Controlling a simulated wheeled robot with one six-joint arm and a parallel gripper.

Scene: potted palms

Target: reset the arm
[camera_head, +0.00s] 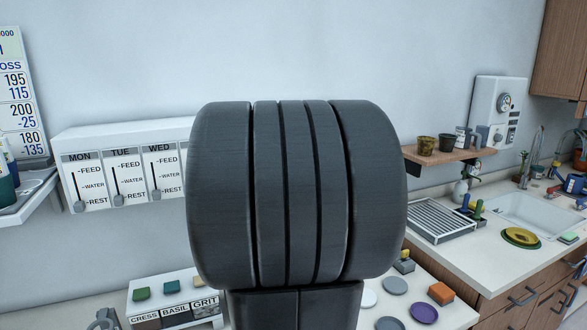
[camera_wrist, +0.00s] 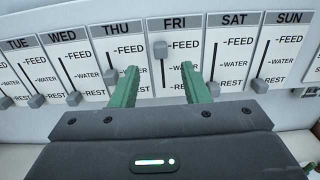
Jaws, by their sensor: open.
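My gripper (camera_wrist: 159,68) shows in the wrist view with its two green fingers apart and nothing between them. The fingers point at a white weekday panel (camera_wrist: 82,38), around the lower part of the FRI column. I cannot tell whether they touch it. The FRI slider (camera_wrist: 160,50) is up at FEED. The THU slider (camera_wrist: 111,77) is by WATER, and the SAT slider (camera_wrist: 213,88) and SUN slider (camera_wrist: 259,85) are at REST. In the head view my dark arm fills the middle and hides my gripper and the right part of the panel (camera_head: 120,135).
Below the panel is a box labelled CRESS, BASIL, GRIT (camera_head: 175,312). Coloured discs (camera_head: 395,286) lie on the counter to the right. A wooden shelf (camera_head: 455,156) with pots, a drying rack (camera_head: 440,220) and a sink (camera_head: 520,210) are further right. A white shelf (camera_head: 27,198) is at left.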

